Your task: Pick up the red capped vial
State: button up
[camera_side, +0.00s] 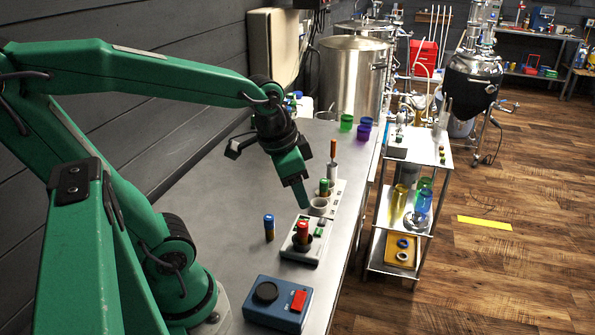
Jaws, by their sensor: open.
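The red capped vial (303,231) stands upright in a small pale holder (290,248) on the steel bench. It has a red cap and a dark lower part. My gripper (301,200) hangs just above and behind the vial, pointing down, with its green tip apart from the cap. The fingers overlap from this side, so the gap between them is hidden. The gripper is open and nothing shows in it.
A blue capped vial (269,228) stands left of the holder. A green capped vial (324,187) and a tall orange-topped item (333,155) stand just behind. A blue device (278,303) is in front. The left bench surface (215,190) is clear. A trolley (418,150) stands right.

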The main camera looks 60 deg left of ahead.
aim_at(303, 223)
jog(key=w+a+f+m+g, duration=0.1)
jog(key=f, duration=0.1)
jog(key=w+a+f+m+g, duration=0.1)
jog(key=f, duration=0.2)
jog(key=w+a+f+m+g, duration=0.1)
jog(key=a+f+m, duration=0.1)
jog(key=shift+w+f, duration=0.25)
jog(key=shift+w, duration=0.1)
jog(key=shift+w+a+f+g, duration=0.1)
jog(key=shift+a+f+g, duration=0.2)
jog(key=shift+f, duration=1.45)
jog(key=shift+f, duration=0.15)
jog(key=shift+f, duration=2.45)
grip_shut()
